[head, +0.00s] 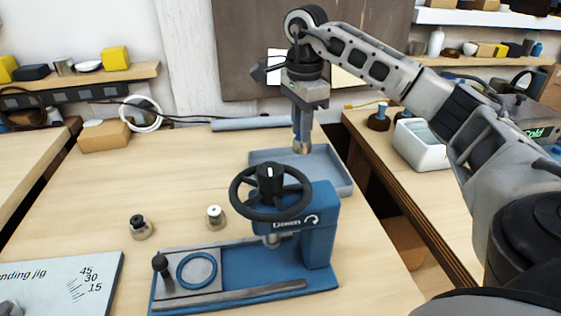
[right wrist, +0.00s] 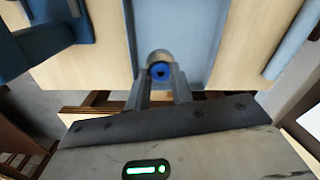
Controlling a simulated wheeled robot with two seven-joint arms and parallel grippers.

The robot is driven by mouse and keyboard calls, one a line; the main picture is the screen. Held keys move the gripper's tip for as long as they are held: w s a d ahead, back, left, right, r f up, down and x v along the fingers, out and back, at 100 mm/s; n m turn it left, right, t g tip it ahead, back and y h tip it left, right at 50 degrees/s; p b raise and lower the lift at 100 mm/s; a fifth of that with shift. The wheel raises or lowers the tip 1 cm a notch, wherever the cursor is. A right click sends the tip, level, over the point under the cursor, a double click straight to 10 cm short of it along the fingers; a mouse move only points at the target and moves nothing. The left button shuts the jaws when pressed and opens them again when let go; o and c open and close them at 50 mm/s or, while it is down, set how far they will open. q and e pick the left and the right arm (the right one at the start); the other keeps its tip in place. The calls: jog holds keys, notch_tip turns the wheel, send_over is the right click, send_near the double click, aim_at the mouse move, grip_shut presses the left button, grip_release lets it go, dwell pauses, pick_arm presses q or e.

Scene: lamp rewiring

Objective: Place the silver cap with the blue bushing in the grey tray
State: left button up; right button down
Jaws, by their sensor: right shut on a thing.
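My right gripper (head: 302,136) points down over the grey tray (head: 341,178) and is shut on the silver cap (head: 302,147). In the right wrist view the cap (right wrist: 158,55) sits between the fingertips, with its blue bushing (right wrist: 160,72) facing the camera. The tray floor (right wrist: 200,35) lies beyond it in that view. The cap appears held above the tray, apart from its floor; the exact height is hard to tell. The tray looks empty where visible; the press hides its front left part. My left gripper is not in view.
A blue press (head: 318,225) with a black handwheel (head: 270,192) stands just in front of the tray. A black-topped cap (head: 140,227) and a white-topped cap (head: 215,217) stand left of it. A white bin (head: 421,150) stands on the right bench.

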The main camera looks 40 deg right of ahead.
aim_at(303, 145)
jog(key=f, duration=0.4)
jog(key=shift+s+f, duration=0.3)
jog(key=shift+f, duration=0.05)
jog(key=shift+f+p, duration=0.3)
jog(key=shift+f, duration=2.05)
jog(key=shift+f, duration=0.1)
jog(key=c, duration=1.2)
grip_release()
jog(key=shift+c, duration=0.2)
notch_tip(303, 145, up, 12)
jog(key=shift+r+b, duration=0.15)
jog(key=shift+b, duration=0.2)
